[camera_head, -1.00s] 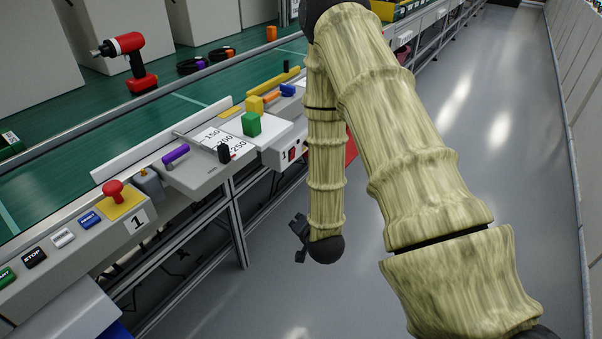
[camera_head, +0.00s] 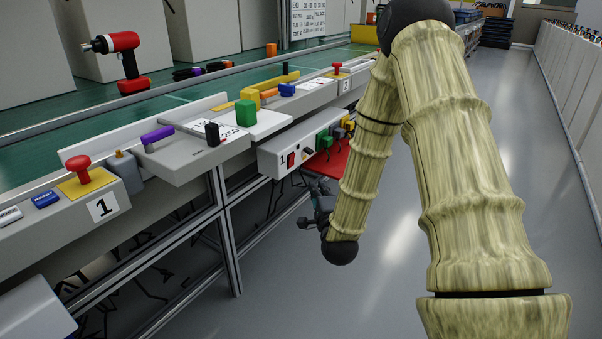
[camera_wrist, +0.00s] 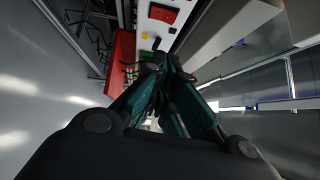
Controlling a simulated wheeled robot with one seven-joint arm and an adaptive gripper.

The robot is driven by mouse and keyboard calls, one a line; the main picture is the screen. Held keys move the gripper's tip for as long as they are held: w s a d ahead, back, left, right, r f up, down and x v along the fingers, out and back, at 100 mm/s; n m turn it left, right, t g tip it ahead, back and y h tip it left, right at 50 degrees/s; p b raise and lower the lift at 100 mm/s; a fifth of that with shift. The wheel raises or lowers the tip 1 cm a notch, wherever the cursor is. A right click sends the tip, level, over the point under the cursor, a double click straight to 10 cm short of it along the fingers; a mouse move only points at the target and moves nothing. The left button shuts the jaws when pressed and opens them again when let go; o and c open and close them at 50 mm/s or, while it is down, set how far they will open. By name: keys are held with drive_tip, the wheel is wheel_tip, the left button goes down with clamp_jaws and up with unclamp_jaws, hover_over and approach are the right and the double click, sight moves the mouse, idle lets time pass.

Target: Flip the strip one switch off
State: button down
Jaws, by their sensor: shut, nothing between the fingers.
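Farther along are green and yellow plugs or sockets. In the wrist view a red switch (camera_wrist: 163,14) shows on a white strip (camera_wrist: 150,38) at the top. I cannot tell which way the switch is tilted. My gripper (camera_head: 314,206) is below and to the right of the strip, apart from it. In the wrist view the gripper's fingers (camera_wrist: 160,62) are shut and empty, and hide part of the strip.
The bench above carries a green block (camera_head: 246,113), a black knob (camera_head: 212,134) and a red button (camera_head: 76,166). Metal legs (camera_head: 228,230) stand below. The grey floor on the right is clear.

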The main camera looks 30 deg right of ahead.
sight(292, 161)
drive_tip(key=shift+w, duration=0.1)
idle(0.3)
drive_tip(key=a+b+x, duration=0.1)
drive_tip(key=b+x, duration=0.2)
drive_tip(key=x, duration=0.3)
drive_tip(key=w+a+b+x, duration=0.1)
drive_tip(key=b+x, duration=0.2)
drive_tip(key=x, duration=0.3)
drive_tip(key=shift+w+a+r, duration=0.2)
drive_tip(key=shift+w, duration=0.1)
drive_tip(key=shift+w+a+r, duration=0.1)
